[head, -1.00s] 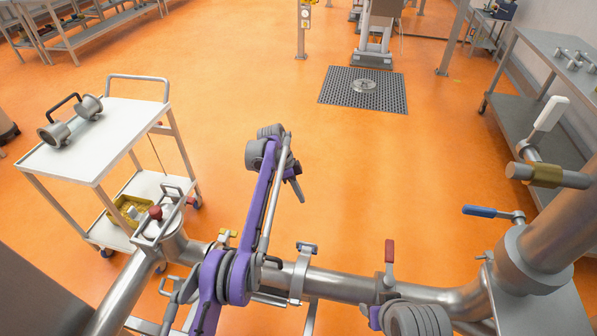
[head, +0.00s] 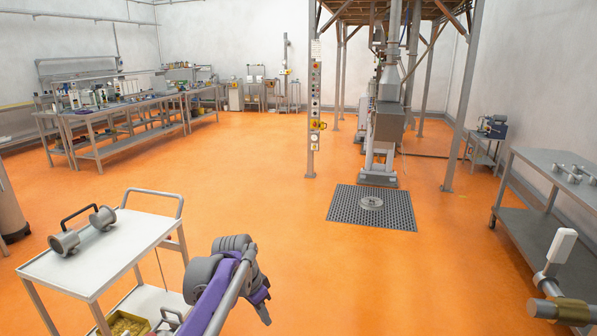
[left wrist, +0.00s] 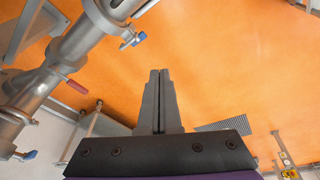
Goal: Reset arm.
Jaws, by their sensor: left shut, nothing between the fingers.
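My left arm comes in at the bottom of the head view, purple and grey, with its left gripper (head: 264,313) pointing down to the right over the orange floor. In the left wrist view, the two dark fingers of the left gripper (left wrist: 160,72) lie side by side, shut with nothing between them. Orange floor shows beyond the fingertips, which touch nothing. My right gripper is not seen in either view.
A white trolley (head: 60,278) with a metal fitting (head: 82,233) stands at left. A grey bench (head: 530,215) stands at right, near a pipe with a white-handled valve (head: 561,248). Steel pipes (left wrist: 75,45) cross the left wrist view at upper left. Open floor lies ahead.

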